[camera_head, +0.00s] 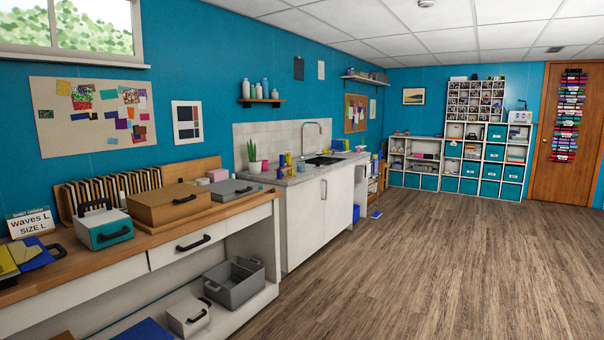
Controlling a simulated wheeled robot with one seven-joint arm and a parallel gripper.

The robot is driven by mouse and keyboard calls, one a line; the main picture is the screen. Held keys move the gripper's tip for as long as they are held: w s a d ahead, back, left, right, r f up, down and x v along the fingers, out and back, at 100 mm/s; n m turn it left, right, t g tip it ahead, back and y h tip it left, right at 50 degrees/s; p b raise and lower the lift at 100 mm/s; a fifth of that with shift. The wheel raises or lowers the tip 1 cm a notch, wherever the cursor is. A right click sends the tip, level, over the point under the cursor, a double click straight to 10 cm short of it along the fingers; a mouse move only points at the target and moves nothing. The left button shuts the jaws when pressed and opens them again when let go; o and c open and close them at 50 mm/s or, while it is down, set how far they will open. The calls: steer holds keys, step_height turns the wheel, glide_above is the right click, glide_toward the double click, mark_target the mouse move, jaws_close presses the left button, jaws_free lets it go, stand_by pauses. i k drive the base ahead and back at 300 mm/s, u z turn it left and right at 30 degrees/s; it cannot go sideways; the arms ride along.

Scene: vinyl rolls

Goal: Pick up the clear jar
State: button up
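I cannot make out a clear jar for certain at this distance. Pale bottles or jars (256,90) stand on a small wooden wall shelf (262,101), too small to tell whether any is clear. Small yellow, blue and pink items (285,161) stand on the sink counter (292,179), and none reads clearly as a jar. A small pale upright item (122,199) is beside the brown box on the wooden bench, and its kind is unclear. My gripper is not in view.
The wooden bench (150,240) at left holds a teal-and-white box (103,232), a brown box (167,204) and a grey box (233,190). A grey bin (235,287) sits on its lower shelf. Cube shelves (470,178) stand at the back.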

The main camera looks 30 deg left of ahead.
mark_target(301, 165)
steer(key=u, duration=0.4)
steer(key=i, duration=1.7)
steer(key=u, duration=0.8)
steer(key=i, duration=3.1)
steer(key=z, duration=0.25)
steer(key=i, duration=1.6)
steer(key=z, duration=0.2)
